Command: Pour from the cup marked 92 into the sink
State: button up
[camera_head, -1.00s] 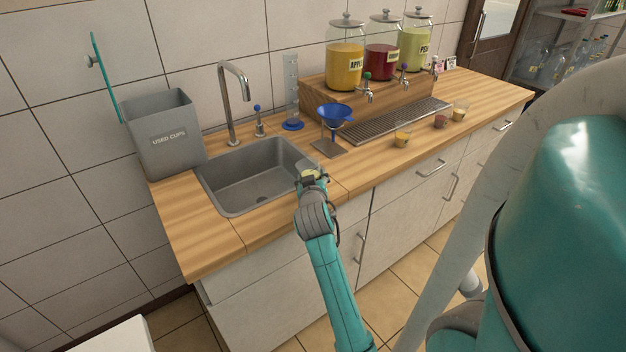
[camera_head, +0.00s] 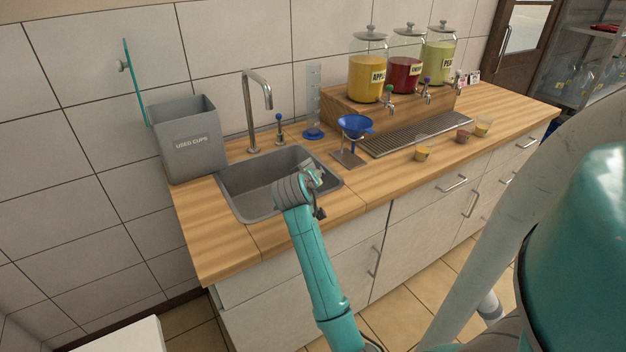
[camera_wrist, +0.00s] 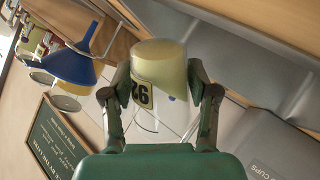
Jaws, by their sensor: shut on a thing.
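The cup marked 92 (camera_wrist: 158,72) is between my gripper's fingers (camera_wrist: 160,95) in the wrist view. My gripper is shut on it. Its label is upside down in that picture, and pale yellow-green liquid shows in the cup. The cup is straight in the wrist view while the surroundings run diagonally, so it looks tilted; how far I cannot tell. In the head view my gripper (camera_head: 313,178) is over the right part of the grey sink (camera_head: 240,203). The cup is mostly hidden there by my wrist.
The grey used-cups bin (camera_head: 195,145) stands left of the sink. The tap (camera_head: 250,110) rises behind it. A blue funnel (camera_head: 354,125) on a stand is to the right. Several small cups stand before the drip tray (camera_head: 410,128), including a yellow one (camera_head: 422,154).

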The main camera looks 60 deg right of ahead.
jog(key=shift+w, duration=0.1)
dwell(0.3)
jog(key=shift+f+g, duration=0.3)
jog(key=shift+f, duration=0.1)
jog(key=shift+r+n+y, duration=0.25)
jog(key=shift+n+y, duration=0.05)
jog(key=shift+n, duration=0.1)
jog(key=shift+f+n+g, duration=0.3)
jog(key=shift+f+g, duration=0.05)
jog(key=shift+g, duration=0.15)
jog(key=shift+r, duration=0.1)
jog(key=shift+w+r+g, duration=0.1)
jog(key=shift+r+g, duration=0.05)
jog(key=shift+g, duration=0.15)
jog(key=shift+r+n+y, duration=0.1)
jog(key=shift+n+y, duration=0.2)
dwell(0.3)
